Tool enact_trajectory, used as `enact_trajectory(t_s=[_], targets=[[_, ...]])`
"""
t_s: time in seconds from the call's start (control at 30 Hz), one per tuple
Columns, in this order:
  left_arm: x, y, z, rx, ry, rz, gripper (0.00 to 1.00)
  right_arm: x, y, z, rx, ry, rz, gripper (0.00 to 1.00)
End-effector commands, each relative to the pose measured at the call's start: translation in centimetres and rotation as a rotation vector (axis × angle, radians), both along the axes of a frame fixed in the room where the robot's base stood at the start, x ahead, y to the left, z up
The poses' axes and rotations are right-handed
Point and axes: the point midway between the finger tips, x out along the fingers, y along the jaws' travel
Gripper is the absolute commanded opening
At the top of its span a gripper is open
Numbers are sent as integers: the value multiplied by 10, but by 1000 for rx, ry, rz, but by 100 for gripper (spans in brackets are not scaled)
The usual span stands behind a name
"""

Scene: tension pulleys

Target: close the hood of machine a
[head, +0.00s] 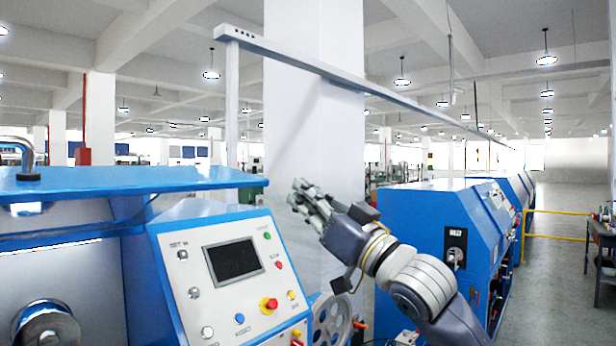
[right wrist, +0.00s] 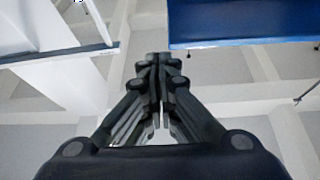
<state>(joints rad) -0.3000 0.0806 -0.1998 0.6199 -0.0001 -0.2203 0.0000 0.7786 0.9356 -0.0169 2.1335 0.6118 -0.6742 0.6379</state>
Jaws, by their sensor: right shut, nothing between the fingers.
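The near blue and white machine on the left has a raised blue hood (head: 130,183) with a chrome handle (head: 28,155) at its left. A gap shows under the hood, with the metal interior visible. I cannot tell whether this is machine a; no label shows. My right gripper (head: 300,192) is shut and empty, just right of the hood's right end and above the control panel. In the right wrist view the shut fingers (right wrist: 158,62) point up, and a blue panel edge (right wrist: 240,40), likely the hood, lies above and to the right. My left gripper is not in view.
The control panel (head: 233,262) with a screen and buttons stands below the hood. A second blue machine (head: 425,225) stands behind my right arm. A white column (head: 313,120) and a long overhead beam (head: 340,75) are behind. Open floor (head: 555,270) lies at the right.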

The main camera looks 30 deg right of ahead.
Motion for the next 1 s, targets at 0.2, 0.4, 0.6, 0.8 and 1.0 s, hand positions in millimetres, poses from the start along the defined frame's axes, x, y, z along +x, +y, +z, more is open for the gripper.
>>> enact_trajectory(t_s=[0.2,0.4,0.6,0.8,1.0], targets=[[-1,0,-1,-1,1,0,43,-48,28,36,-41,-79,47,0],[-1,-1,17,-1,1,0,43,-33,34,51,-38,-79,51,0],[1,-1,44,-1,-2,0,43,-2,44,72,-38,-80,50,0],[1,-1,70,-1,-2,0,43,29,54,90,-39,-80,50,0],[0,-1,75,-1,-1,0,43,37,57,64,-42,-76,48,0]])
